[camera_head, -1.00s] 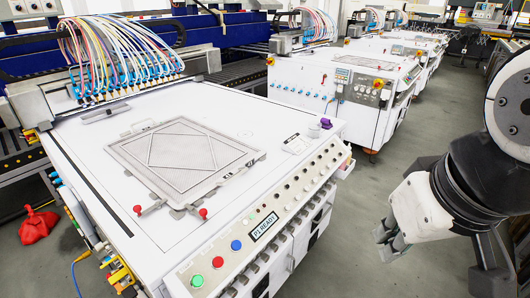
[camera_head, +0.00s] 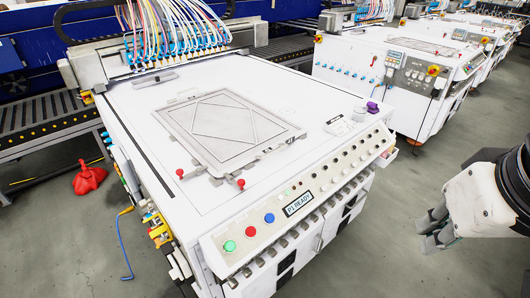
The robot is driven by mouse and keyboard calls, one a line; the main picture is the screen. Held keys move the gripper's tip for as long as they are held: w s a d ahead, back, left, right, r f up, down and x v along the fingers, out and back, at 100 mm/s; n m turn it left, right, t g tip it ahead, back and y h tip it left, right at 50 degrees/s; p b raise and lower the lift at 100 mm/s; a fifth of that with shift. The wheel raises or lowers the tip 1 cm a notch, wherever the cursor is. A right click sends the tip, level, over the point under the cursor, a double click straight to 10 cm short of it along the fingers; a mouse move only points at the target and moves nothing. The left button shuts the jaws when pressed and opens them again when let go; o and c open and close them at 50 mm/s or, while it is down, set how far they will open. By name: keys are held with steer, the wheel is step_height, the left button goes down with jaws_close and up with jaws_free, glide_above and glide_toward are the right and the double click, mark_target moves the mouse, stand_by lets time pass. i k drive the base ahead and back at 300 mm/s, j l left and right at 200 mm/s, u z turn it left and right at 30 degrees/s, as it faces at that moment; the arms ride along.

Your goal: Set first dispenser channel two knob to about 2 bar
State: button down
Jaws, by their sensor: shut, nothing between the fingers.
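The nearest white dispenser machine (camera_head: 290,95) fills the middle of the head view. The knob labels and settings are too small to read, so I cannot tell which knob is channel two. My gripper (camera_head: 432,232) is at the right edge, shut and empty. It is in front of the machine over the floor, apart from the panel.
A grey framed plate (camera_head: 228,130) lies on the machine top, with a purple item (camera_head: 372,107) near its right corner. More white machines (camera_head: 400,75) stand behind to the right. A red bag (camera_head: 89,179) lies on the floor at left. Grey floor (camera_head: 400,275) is clear at the front right.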

mark_target(247, 273)
steer(key=u, duration=0.75)
steer(key=i+j+z, duration=0.25)
steer(key=j, duration=0.2)
steer(key=k+j, duration=0.1)
steer(key=k, duration=1)
